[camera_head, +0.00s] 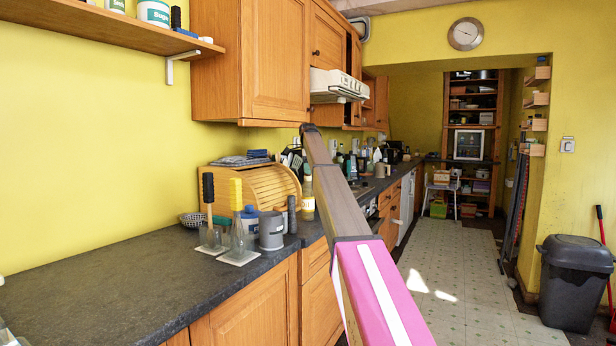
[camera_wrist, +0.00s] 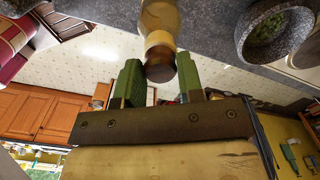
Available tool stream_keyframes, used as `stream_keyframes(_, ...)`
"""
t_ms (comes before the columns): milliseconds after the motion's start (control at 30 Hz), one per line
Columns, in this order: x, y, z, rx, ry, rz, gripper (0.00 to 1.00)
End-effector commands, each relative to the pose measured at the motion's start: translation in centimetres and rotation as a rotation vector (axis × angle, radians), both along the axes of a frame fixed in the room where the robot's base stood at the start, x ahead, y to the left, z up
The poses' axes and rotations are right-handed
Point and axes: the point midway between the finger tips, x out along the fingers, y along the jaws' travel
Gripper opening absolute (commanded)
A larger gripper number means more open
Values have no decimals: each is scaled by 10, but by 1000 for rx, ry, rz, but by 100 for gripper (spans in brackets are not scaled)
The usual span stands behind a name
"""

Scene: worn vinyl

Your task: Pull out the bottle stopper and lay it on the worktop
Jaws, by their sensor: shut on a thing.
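A bottle (camera_wrist: 160,18) with yellowish contents and a pale band around its neck shows at the top of the wrist view. A dark brown stopper (camera_wrist: 160,72) is at its mouth end, in line with the neck. I cannot tell how deep it sits. My gripper (camera_wrist: 159,60) has its green fingers on either side of the stopper and is shut on it. My gripper cannot be made out there.
A speckled stone mortar (camera_wrist: 275,28) is near the bottle in the wrist view. A grey canister (camera_head: 271,230), a dark cylinder (camera_head: 291,214) and a wooden roll-top box (camera_head: 255,180) crowd the worktop. A wall cupboard (camera_head: 275,60) hangs above.

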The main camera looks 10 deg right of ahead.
Motion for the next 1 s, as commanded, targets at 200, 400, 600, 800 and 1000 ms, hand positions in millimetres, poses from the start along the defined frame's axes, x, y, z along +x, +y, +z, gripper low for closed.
stream_keyframes(200, 0, 0, 2, 0, 0, 0, 11)
stream_keyframes(400, 0, 0, 5, 0, 0, 0, 11)
stream_keyframes(600, 0, 0, 8, 0, 0, 0, 11)
stream_keyframes(800, 0, 0, 12, 0, 0, 0, 11)
stream_keyframes(1000, 0, 0, 14, 0, 0, 0, 11)
